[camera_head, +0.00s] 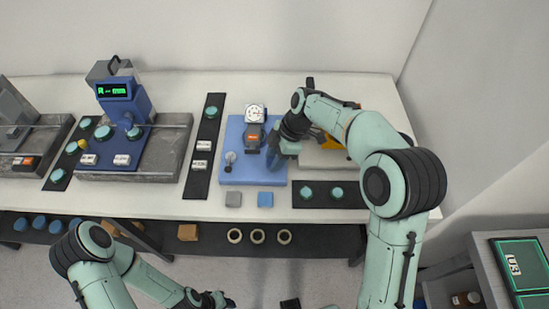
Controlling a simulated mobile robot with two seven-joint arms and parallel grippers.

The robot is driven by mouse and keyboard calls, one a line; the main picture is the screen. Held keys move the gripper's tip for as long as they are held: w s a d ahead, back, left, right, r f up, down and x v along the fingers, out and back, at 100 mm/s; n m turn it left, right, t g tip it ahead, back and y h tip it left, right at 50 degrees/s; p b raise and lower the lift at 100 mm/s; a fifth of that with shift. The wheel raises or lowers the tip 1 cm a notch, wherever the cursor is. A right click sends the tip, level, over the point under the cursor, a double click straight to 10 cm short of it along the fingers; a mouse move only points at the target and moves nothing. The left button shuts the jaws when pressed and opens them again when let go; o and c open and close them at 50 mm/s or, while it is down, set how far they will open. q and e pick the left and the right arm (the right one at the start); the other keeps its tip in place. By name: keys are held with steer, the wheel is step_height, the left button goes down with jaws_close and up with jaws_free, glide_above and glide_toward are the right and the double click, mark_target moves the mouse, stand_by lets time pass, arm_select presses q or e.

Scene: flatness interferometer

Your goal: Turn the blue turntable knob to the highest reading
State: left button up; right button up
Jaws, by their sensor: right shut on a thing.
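A blue instrument base (237,178) stands on the white bench. It carries a round white dial gauge (255,113), a dark block with an orange display (254,134) and a small grey knob or post (231,158). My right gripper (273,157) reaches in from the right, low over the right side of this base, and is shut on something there. The blue turntable knob is mostly hidden by the gripper. The reading is too small to make out. My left gripper (222,301) is at the bottom edge, far from the instrument; its jaws are unclear.
A blue machine with a green display (115,91) stands to the left. A dark strip with teal discs (329,194) lies at the right. A lower shelf holds several rings (257,236).

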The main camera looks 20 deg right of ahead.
steer(key=shift+s+f+m+t+b, duration=0.15)
steer(key=shift+m+t+b, duration=0.55)
steer(key=shift+m, duration=0.5)
steer(key=m+b, duration=0.1)
steer(key=m, duration=0.1)
steer(key=shift+m+t+h, duration=0.3)
steer(key=shift+m, duration=0.1)
steer(key=shift+s+m+t+b, duration=0.1)
steer(key=shift+m+t+b, duration=0.3)
steer(key=shift+m, duration=0.8)
arm_select(q)
steer(key=shift+s+f, duration=0.35)
steer(key=shift+f, duration=0.4)
steer(key=shift+s+f, duration=0.4)
steer(key=shift+f, duration=0.3)
steer(key=shift+s+f, duration=0.35)
steer(key=shift+f, duration=0.4)
arm_select(e)
steer(key=shift+a+m+t+h, duration=0.1)
steer(key=shift+m+t+h, duration=0.45)
steer(key=shift+m, duration=0.85)
steer(key=o, duration=1)
